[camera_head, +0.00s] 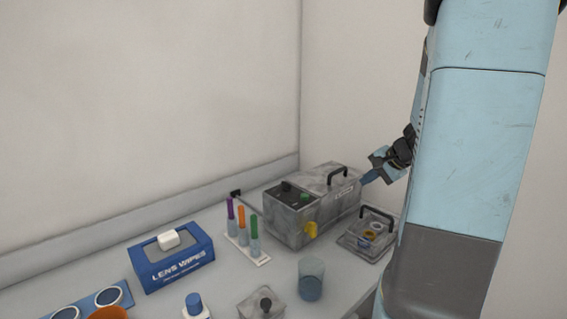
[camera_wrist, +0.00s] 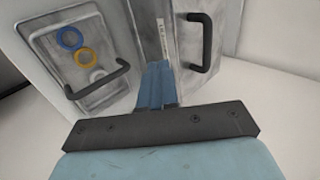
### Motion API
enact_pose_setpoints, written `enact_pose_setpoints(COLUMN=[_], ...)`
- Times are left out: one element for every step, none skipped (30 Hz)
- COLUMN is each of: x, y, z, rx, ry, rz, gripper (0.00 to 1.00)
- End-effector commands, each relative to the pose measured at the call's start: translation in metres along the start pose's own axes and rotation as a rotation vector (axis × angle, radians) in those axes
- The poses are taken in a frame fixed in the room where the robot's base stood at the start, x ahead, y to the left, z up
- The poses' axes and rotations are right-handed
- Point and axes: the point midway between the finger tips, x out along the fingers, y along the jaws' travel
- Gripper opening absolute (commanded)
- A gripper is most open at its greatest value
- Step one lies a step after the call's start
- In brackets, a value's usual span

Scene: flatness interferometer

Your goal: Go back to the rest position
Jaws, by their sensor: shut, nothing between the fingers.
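My gripper (camera_head: 369,180) is at the right in the head view, close to the right end of the grey interferometer (camera_head: 333,208). In the wrist view my gripper (camera_wrist: 157,66) has its blue fingers together with nothing between them. The fingertips point at the interferometer's label (camera_wrist: 161,38), next to its black lid handle (camera_wrist: 201,42). I cannot tell whether the fingers touch the box. Part of my arm hides the right of the head view.
A grey tray (camera_head: 353,243) with a black handle and rings stands right of the interferometer. A test-tube rack (camera_head: 262,262), a glass beaker (camera_head: 311,279), a lens wipes box (camera_head: 172,262) and a white bottle (camera_head: 195,307) share the bench. Walls stand behind.

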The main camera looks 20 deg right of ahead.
Motion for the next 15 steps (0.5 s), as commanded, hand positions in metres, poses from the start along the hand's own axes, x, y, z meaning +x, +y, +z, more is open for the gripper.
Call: enact_pose_setpoints(x=[0.0,-0.001,-0.001,-0.002,-0.003,-0.005,-0.007,-0.009,-0.013,-0.015,-0.019,-0.023,-0.026,-0.03,-0.034], y=[0.0,-0.001,-0.003,-0.005,-0.007,-0.012,-0.016,-0.02,-0.025,-0.029,-0.033,-0.037,-0.04,-0.042,-0.045], z=[0.0,0.001,0.004,0.007,0.012,0.02,0.028,0.036,0.049,0.059,0.07,0.084,0.095,0.105,0.119], rx=[-0.001,-0.004,-0.011,-0.021,-0.034,-0.057,-0.079,-0.104,-0.143,-0.173,-0.206,-0.25,-0.281,-0.312,-0.357], ry=[0.0,-0.001,-0.003,-0.007,-0.011,-0.019,-0.027,-0.035,-0.047,-0.056,-0.064,-0.075,-0.083,-0.09,-0.099], rz=[0.0,0.0,0.001,0.003,0.005,0.01,0.015,0.021,0.03,0.038,0.047,0.059,0.068,0.077,0.09], gripper=[0.0,0.0,0.0,0.0,0.0,0.0,0.0,0.0,0.0,0.0,0.0,0.0,0.0,0.0,0.0])
